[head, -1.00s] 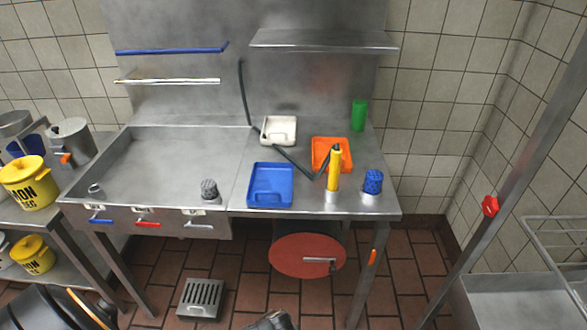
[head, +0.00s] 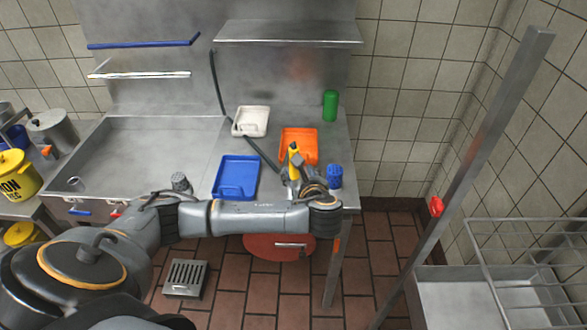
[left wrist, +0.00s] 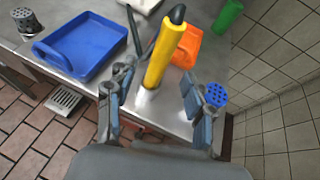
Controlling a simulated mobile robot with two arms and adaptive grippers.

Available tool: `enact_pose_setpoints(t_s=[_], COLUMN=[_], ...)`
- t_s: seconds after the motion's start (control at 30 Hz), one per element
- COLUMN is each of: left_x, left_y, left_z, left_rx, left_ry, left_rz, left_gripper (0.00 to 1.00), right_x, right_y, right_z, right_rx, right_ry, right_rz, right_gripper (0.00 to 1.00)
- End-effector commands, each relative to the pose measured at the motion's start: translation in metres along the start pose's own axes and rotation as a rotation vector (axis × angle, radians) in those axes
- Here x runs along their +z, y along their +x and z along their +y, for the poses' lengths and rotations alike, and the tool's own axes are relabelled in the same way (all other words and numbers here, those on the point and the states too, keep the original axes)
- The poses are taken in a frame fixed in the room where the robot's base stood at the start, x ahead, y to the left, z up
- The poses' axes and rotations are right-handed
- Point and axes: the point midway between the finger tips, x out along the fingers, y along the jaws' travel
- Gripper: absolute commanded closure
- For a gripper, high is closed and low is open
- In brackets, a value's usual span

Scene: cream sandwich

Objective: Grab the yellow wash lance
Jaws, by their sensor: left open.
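The yellow wash lance (head: 293,153) stands upright near the front edge of the steel table, with a dark tip and a dark hose running behind it. In the left wrist view the lance (left wrist: 165,52) rises just beyond and between the fingers. My left gripper (left wrist: 158,92) is open and empty, its two fingers apart on either side of the lance's line. In the head view my left gripper (head: 296,174) is at the lance, and my arm hides the lower part of it. My right gripper is not in view.
A blue tray (head: 235,178) lies left of the lance, an orange tray (head: 305,137) behind it, and a blue perforated cup (head: 335,176) close to its right. A white tray (head: 251,121) and a green bottle (head: 330,104) stand further back. A steel post (head: 478,158) rises at right.

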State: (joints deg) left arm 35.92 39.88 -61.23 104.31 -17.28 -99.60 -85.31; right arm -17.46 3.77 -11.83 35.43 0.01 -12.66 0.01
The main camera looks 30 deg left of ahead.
Motion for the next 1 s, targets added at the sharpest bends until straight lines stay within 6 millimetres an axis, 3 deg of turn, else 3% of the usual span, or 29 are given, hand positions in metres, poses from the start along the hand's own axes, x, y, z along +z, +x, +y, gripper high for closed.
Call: enact_pose_setpoints(t_s=[0.6, 0.9, 1.0], left_x=[0.005, 0.004, 0.004], left_y=[0.069, 0.073, 0.073], left_z=[-0.001, -0.001, -0.001], left_rx=[0.001, -0.002, -0.002], left_ry=[0.0, -0.002, -0.002], left_rz=[0.002, 0.002, 0.002], left_gripper=[0.47, 0.47, 0.68], right_x=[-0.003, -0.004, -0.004], right_y=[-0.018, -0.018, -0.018], right_z=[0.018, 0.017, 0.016], right_rx=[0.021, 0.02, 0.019], right_ry=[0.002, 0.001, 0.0], right_rz=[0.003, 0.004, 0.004], right_gripper=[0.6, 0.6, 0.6])
